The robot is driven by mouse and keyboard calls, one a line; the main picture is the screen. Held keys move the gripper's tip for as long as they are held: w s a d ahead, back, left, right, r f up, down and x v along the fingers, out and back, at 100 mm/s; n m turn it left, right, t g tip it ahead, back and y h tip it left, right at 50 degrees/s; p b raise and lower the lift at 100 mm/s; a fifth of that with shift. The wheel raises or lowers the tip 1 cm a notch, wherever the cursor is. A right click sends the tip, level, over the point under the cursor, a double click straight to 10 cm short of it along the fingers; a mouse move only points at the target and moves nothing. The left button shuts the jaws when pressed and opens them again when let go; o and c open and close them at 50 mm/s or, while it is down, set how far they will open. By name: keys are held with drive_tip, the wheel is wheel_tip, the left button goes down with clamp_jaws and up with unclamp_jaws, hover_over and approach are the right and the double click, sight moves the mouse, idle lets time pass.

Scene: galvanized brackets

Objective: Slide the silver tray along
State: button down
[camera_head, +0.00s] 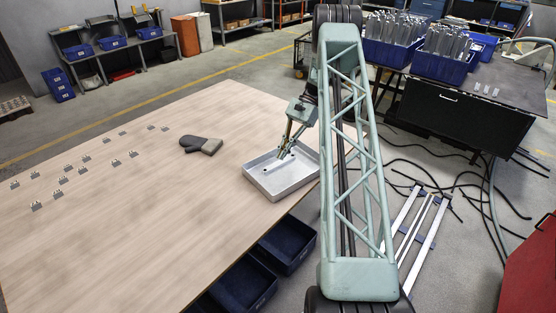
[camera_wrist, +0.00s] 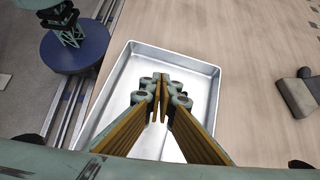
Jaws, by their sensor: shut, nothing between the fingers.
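The silver tray (camera_head: 285,182) is a shallow rectangular metal tray lying on the wooden table near its right edge. In the wrist view the tray (camera_wrist: 185,58) fills the middle and its visible floor looks empty. My gripper (camera_head: 284,155) points down into the tray's outline, inside its walls. In the wrist view my gripper (camera_wrist: 163,82) has its fingertips together with nothing between them. I cannot tell whether the fingertips touch the tray's floor. The gripper hides the middle and near part of the tray in the wrist view.
Several small galvanized brackets (camera_head: 62,179) stand at the table's left. The wooden tabletop (camera_head: 150,220) between is mostly clear. Blue bins (camera_head: 288,245) sit below the table's edge, with cables on the floor at right.

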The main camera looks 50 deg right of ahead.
sight(261, 186)
drive_tip(key=b+x, duration=0.1)
drive_tip(key=x, duration=0.8)
drive_tip(key=shift+a+f, duration=0.1)
drive_tip(key=a+b, duration=0.1)
drive_tip(key=a, duration=0.1)
drive_tip(key=shift+a, duration=0.35)
drive_tip(key=shift+s+a, duration=0.1)
drive_tip(key=shift+a, duration=0.55)
